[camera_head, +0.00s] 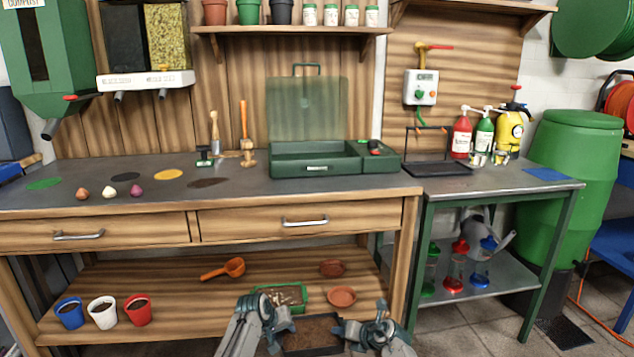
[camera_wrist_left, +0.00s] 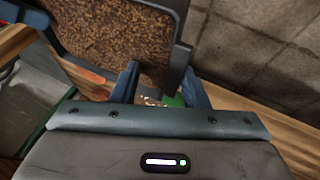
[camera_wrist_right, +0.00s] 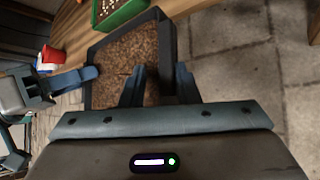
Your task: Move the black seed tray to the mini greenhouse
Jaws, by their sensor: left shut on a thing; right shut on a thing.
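The black seed tray (camera_head: 312,349), filled with brown soil, is held in front of the lower shelf. My left gripper (camera_head: 287,325) is shut on its left side and my right gripper (camera_head: 342,328) on its right side. In the left wrist view the tray's black rim (camera_wrist_left: 179,62) lies between the fingers. In the right wrist view the rim (camera_wrist_right: 167,50) also sits between the fingers, and the soil looks undisturbed. The mini greenhouse (camera_head: 309,168) stands on the bench top: a green base with its clear green lid (camera_head: 308,108) raised upright behind.
A green tray (camera_head: 283,309), an orange scoop (camera_head: 225,269) and terracotta saucers (camera_head: 341,296) are on the lower shelf (camera_head: 180,285). The bench's drawer front (camera_head: 305,221) overhangs it. Three coloured pots (camera_head: 103,313) stand at left. Small coloured lumps (camera_head: 109,192) lie on the bench top.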

